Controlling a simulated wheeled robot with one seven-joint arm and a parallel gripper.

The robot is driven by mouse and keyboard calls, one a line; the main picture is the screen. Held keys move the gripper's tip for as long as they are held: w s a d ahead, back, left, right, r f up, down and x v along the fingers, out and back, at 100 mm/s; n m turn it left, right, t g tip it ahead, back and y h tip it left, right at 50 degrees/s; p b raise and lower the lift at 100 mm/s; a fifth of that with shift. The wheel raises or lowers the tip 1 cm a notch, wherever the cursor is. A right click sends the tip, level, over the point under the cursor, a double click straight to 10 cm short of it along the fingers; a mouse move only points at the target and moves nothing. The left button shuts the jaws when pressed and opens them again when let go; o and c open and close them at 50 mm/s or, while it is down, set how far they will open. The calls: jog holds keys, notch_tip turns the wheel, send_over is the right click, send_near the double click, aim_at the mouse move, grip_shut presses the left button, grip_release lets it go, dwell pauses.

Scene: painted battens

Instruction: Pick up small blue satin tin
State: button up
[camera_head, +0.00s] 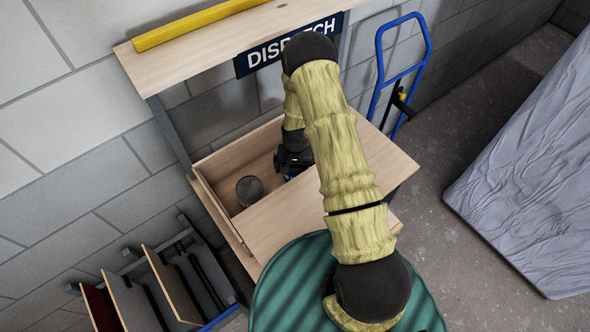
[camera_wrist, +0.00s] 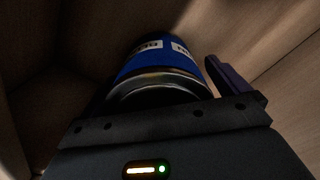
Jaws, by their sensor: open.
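The small blue tin (camera_wrist: 148,63) fills the top middle of the wrist view, just past my gripper's body. It has a white label with dark lettering and a metallic rim. In the head view my gripper (camera_head: 293,163) reaches down into the wooden bin of the bench, with a sliver of blue beside it. One dark finger (camera_wrist: 221,76) shows to the right of the tin in the wrist view. The other finger is hidden, and I cannot tell whether either touches the tin. My gripper is open.
A dark grey cylinder (camera_head: 249,190) stands in the same bin, left of my gripper. Wooden walls (camera_wrist: 40,110) surround the tin. A shelf (camera_head: 215,45) with a yellow batten (camera_head: 198,24) is above. A blue hand truck (camera_head: 401,72) stands right.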

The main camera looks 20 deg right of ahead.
dwell(0.3)
jog(key=c, duration=1.4)
jog(key=shift+r, duration=0.15)
notch_tip(320, 180, up, 10)
jog(key=b, duration=0.3)
jog(key=shift+b, duration=0.3)
